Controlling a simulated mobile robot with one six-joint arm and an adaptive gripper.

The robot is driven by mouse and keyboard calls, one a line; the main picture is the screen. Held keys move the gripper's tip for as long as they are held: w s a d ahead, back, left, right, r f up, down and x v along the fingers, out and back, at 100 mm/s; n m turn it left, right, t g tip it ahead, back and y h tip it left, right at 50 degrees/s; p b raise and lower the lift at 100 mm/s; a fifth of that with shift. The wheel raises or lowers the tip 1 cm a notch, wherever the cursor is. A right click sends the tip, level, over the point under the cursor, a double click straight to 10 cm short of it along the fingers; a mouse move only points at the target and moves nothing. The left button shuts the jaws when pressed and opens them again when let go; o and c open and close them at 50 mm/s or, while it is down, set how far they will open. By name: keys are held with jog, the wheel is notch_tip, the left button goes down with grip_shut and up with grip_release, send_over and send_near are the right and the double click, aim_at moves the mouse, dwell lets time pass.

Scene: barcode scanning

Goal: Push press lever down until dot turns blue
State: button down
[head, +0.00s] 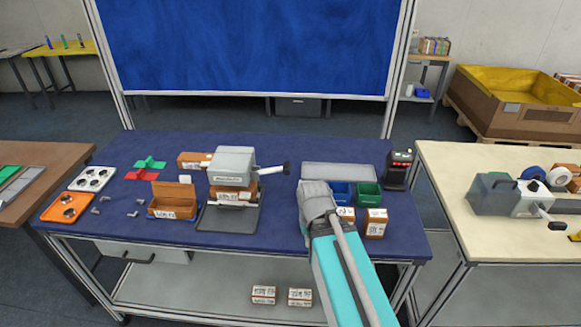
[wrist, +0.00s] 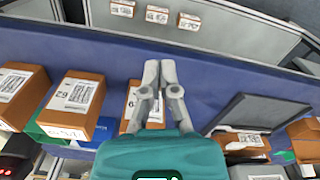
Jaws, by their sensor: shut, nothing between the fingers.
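The grey press (head: 232,163) stands on its dark base plate (head: 225,217), with an orange labelled box (head: 233,191) under its head. In the wrist view the base plate (wrist: 262,112) and labelled box (wrist: 243,142) lie to the right of my gripper (wrist: 159,66); I cannot make out the lever there. My gripper is shut and empty, above the table; my own arm hides it in the head view, right of the lever.
Labelled boxes (head: 375,223) and blue and green bins (head: 367,194) stand right of the press. A black device with red lights (head: 398,168) stands at the back right. An open orange box (head: 172,202) is left of the press. Boxes (head: 263,295) lie on the lower shelf.

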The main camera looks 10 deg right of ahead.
jog(key=w+d+r+n+t+y+p, duration=0.1)
jog(key=w+r+n+y+p, duration=0.4)
jog(key=w+r+n+p, duration=1)
jog(key=w+d+r+p, duration=0.1)
jog(key=w+r+p, duration=0.4)
jog(key=w+r, duration=0.3)
jog(key=shift+w+d+t+y, duration=0.15)
jog(key=shift+w+t+y, duration=0.2)
jog(key=shift+w, duration=1.05)
jog(key=shift+f, duration=0.2)
jog(key=b, duration=0.9)
send_over(283, 166)
jog(key=f, duration=0.8)
jog(key=shift+d+f, duration=0.3)
jog(key=shift+d+f+b, duration=0.25)
jog(key=shift+f+b, duration=0.55)
jog(key=shift+f, duration=0.1)
jog(key=shift+d+f+b, duration=0.2)
jog(key=shift+f+b, duration=0.6)
jog(key=shift+f, duration=0.1)
jog(key=shift+s+a+f+b, duration=0.1)
jog(key=shift+f+b, duration=0.15)
jog(key=shift+b, duration=0.05)
jog(key=shift+f+y, duration=0.1)
jog(key=shift+y, duration=0.15)
